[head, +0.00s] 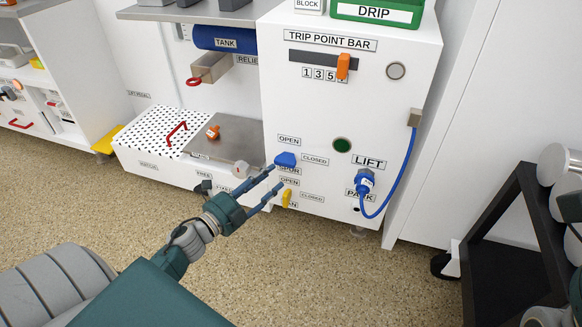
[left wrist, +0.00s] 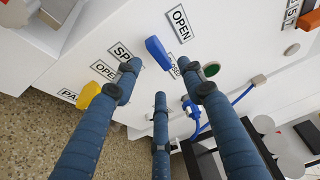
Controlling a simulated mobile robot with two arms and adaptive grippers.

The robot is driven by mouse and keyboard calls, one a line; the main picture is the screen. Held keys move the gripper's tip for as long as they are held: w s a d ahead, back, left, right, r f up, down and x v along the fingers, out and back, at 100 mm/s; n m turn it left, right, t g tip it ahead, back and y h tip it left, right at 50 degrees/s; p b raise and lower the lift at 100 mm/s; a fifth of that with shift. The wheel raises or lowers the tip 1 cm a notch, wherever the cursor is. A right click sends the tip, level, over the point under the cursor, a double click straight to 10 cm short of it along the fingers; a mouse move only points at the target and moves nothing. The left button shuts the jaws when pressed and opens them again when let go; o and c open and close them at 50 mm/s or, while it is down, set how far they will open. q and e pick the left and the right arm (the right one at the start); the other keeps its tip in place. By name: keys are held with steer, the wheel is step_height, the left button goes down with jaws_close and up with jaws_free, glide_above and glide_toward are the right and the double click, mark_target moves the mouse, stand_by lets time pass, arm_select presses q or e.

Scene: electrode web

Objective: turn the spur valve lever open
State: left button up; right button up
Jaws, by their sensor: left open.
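The spur valve lever is the blue lever (head: 285,159) on the white panel, between an OPEN label above it and a CLOSED label to its right. In the left wrist view the blue lever (left wrist: 158,53) shows between two of my fingers, beyond their tips, with the SPUR label partly covered. My left gripper (head: 277,179) is open and empty, just below and in front of the lever. Its spread fingers also show in the left wrist view (left wrist: 161,78). I see no clear contact with the lever. My right gripper is not in view.
A yellow lever (head: 287,198) with its own OPEN and CLOSED labels sits just below. A green button (head: 342,145) and a blue plug with cable (head: 365,181) are to the right. A black cart (head: 510,235) stands at far right. The floor in front is clear.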

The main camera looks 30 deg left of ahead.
mark_target(286, 166)
arm_select(q)
steer(key=w, duration=0.2)
steer(key=w+b, duration=0.1)
steer(key=w, duration=0.2)
steer(key=w+d+b, duration=0.1)
steer(key=w, duration=0.2)
steer(key=shift+d+f, duration=0.1)
steer(key=shift+c, duration=0.2)
jaws_close()
